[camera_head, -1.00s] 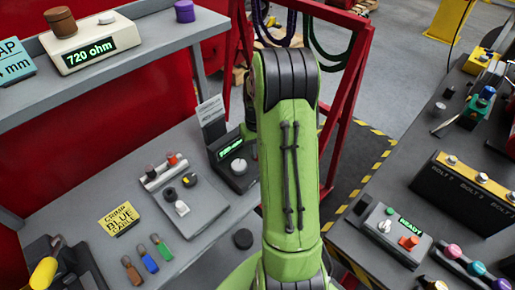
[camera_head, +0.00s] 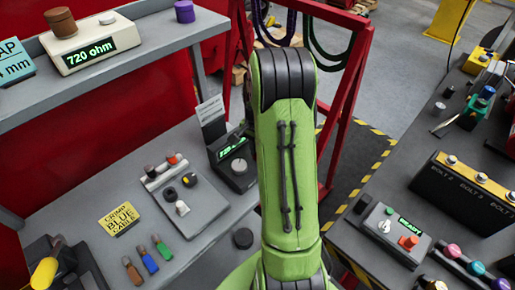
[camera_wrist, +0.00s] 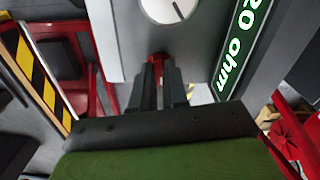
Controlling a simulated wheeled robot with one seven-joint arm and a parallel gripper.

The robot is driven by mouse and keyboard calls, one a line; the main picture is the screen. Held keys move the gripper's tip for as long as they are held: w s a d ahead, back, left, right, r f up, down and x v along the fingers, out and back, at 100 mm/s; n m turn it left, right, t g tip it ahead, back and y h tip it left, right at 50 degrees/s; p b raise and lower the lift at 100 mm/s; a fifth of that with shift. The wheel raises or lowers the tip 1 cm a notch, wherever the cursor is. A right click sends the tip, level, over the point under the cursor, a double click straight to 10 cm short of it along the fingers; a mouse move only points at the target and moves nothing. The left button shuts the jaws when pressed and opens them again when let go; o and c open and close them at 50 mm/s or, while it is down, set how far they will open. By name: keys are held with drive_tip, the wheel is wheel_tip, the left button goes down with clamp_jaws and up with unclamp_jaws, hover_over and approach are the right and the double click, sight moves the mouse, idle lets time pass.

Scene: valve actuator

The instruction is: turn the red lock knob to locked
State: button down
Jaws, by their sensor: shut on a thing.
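My gripper (camera_wrist: 161,68) shows in the wrist view with its two dark fingers close together. It is shut on a small red thing, which I take to be the red lock knob (camera_wrist: 158,56). Only a little red shows at the fingertips, so how far the knob is turned cannot be seen. A white dial (camera_wrist: 168,8) and a green-lit display (camera_wrist: 236,45), reading in part "20 ohm", lie just beyond. There my arm hides the gripper and the knob.
A grey panel (camera_head: 208,208) with small knobs lies left of the box, beside a yellow "crimp blue cable" sign (camera_head: 119,219). A box reading READY (camera_head: 393,240) stands on the right bench. A red frame (camera_head: 350,110) rises behind my arm.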

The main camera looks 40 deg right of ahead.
drive_tip(key=shift+r+m, duration=0.1)
drive_tip(key=shift+m, duration=0.7)
drive_tip(key=c, duration=1.1)
unclamp_jaws()
drive_tip(key=shift+c, duration=0.2)
wheel_tip(320, 180, up, 16)
drive_tip(key=p, duration=0.3)
